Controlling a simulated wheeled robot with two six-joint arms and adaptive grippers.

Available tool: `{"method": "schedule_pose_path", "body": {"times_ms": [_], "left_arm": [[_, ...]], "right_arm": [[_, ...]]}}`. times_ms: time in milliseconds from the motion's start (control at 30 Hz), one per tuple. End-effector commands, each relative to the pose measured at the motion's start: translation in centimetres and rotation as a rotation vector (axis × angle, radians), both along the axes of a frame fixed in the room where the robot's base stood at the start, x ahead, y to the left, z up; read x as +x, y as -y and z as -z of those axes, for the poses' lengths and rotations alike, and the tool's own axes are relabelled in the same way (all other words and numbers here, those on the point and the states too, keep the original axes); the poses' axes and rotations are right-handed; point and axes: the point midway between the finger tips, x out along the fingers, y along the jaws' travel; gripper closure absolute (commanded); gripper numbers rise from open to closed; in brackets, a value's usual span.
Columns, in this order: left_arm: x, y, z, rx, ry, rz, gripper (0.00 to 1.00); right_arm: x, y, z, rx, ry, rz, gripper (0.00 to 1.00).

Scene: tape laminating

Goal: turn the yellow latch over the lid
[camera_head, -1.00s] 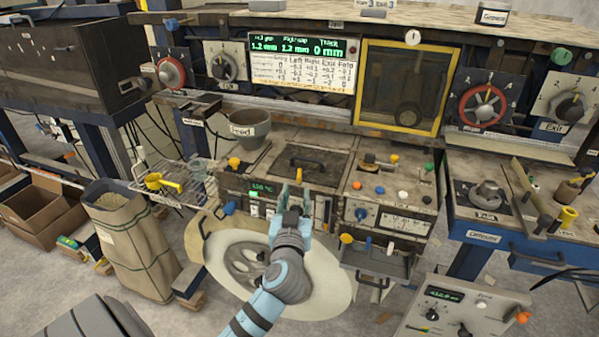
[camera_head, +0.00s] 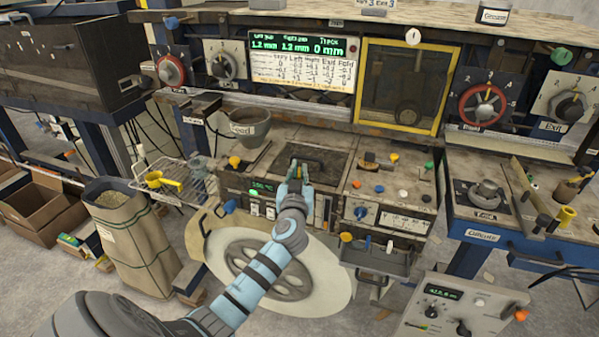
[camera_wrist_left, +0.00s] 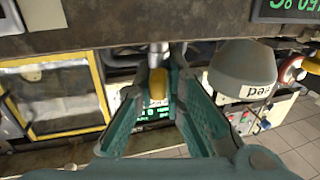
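My left gripper (camera_head: 295,172) reaches the front part of the dark lid (camera_head: 335,164) on the machine. Its fingers hide part of the lid and its handle in the head view. In the left wrist view, which looks inverted, the yellow latch (camera_wrist_left: 157,83) has a grey metal shaft and rises from a dark slab edge. The latch lies between the fingers of the left gripper (camera_wrist_left: 159,78). The fingers are apart, with gaps visible on both sides of the latch. The latch is hidden in the head view. My right gripper is out of view.
The grey feed funnel (camera_head: 250,128) stands just left of the lid. A knob with a yellow top (camera_head: 234,162) is beside it. Several coloured knobs and a small lever (camera_head: 378,160) are on the right panel. A large spoked reel (camera_head: 330,284) is below my arm.

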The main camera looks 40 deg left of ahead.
Motion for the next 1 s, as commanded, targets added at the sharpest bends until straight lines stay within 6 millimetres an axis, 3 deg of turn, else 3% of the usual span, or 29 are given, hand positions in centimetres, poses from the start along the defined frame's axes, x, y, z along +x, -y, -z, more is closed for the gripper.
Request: {"method": "schedule_pose_path", "body": {"times_ms": [167, 400, 667, 700, 800, 1000], "left_arm": [[0.01, 0.0, 0.06, -0.003, -0.001, 0.02, 1.0], [-0.01, 0.03, 0.04, -0.001, -0.002, 0.251, 1.0], [-0.05, 0.03, 0.09, -0.005, 0.0, 0.266, 1.0], [-0.05, 0.03, 0.09, -0.005, 0.0, 0.266, 0.86], [-0.04, 0.03, 0.08, -0.005, 0.0, 0.266, 0.71], [-0.04, 0.01, 0.05, -0.003, 0.001, 0.265, 0.7]], "right_arm": [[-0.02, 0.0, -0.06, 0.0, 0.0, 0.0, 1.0], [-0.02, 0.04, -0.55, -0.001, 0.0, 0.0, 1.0], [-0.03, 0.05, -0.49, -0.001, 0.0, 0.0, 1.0], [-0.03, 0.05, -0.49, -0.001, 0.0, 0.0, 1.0], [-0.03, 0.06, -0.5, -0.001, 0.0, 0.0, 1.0], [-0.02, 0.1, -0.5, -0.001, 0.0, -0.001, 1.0]]}}
